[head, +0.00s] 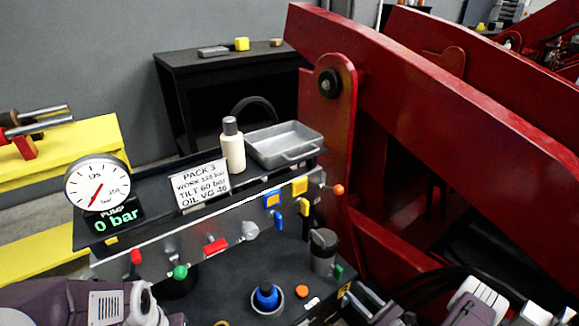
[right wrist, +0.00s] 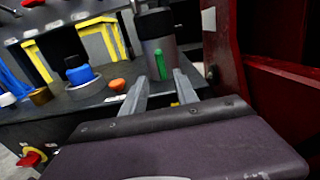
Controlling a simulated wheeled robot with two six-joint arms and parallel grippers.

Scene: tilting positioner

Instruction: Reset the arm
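The large red arm of the positioner (head: 440,95) slants down to the right, pivoting on a red post (head: 328,130). Beside it is a hydraulic panel (head: 210,235) with a red knob, a green knob, a red lever (head: 216,246) and a grey round knob (head: 249,231). The gauge (head: 97,184) stands above a display (head: 115,218) reading 0 bar. My right gripper (head: 368,300) is low at the panel's right end. In the right wrist view its fingers (right wrist: 160,88) are apart and empty, in front of a grey cylinder (right wrist: 158,55) with a green strip. My left arm shows at bottom left, its fingers out of view.
On the top shelf are a cream bottle (head: 232,148), a metal tray (head: 284,144) and a sign (head: 199,184). A blue-capped fitting (head: 266,296) and orange button (head: 302,291) sit on the lower deck. A yellow beam (head: 65,160) is left; a dark bench (head: 215,62) stands behind.

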